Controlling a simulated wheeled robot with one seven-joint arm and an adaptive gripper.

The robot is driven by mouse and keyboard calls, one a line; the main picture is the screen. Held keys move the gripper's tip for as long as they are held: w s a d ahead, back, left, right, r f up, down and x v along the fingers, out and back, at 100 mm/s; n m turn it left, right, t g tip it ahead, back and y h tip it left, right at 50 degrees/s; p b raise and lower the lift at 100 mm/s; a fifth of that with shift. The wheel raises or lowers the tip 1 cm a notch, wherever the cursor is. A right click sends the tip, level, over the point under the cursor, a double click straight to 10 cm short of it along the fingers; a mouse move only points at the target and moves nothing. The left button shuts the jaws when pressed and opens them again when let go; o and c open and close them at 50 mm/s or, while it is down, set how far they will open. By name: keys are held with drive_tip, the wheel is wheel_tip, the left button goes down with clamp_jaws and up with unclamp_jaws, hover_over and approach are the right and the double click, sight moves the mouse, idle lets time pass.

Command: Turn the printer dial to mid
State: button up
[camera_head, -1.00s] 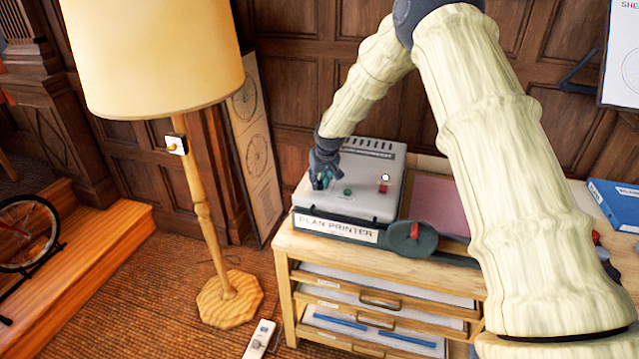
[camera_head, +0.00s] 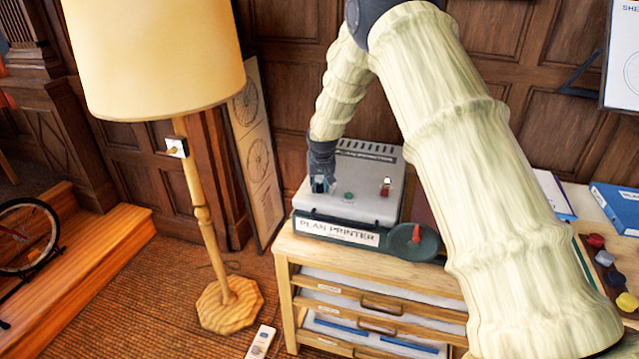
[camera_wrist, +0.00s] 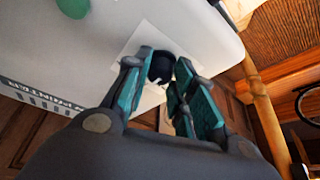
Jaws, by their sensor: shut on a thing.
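The plan printer (camera_head: 372,209) is a grey box with a dark base and a white name label, standing on a wooden drawer cabinet. My gripper (camera_head: 319,186) reaches down to the left part of its top. In the wrist view my gripper (camera_wrist: 163,80) has its teal fingers on both sides of a dark round dial (camera_wrist: 161,66), shut on it. The dial sits on a pale square plate (camera_wrist: 190,45). The fingers hide part of the dial, and I cannot read its pointer or any marks. A green button (camera_head: 349,196) is to the right of my gripper.
A small red-and-white switch (camera_head: 386,182) stands on the printer's right side. A dark green round holder with a red piece (camera_head: 413,240) sits at the cabinet's front edge. A floor lamp (camera_head: 196,200) stands close on the left. Coloured knobs (camera_head: 604,257) lie in a tray at right.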

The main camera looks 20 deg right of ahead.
drive_tip(key=shift+w+r, duration=0.1)
drive_tip(key=o, duration=1)
drive_tip(key=shift+o, duration=0.2)
drive_tip(key=d+v, duration=0.1)
drive_tip(key=v, duration=1)
drive_tip(key=shift+a+r, duration=0.35)
drive_tip(key=shift+a, duration=0.15)
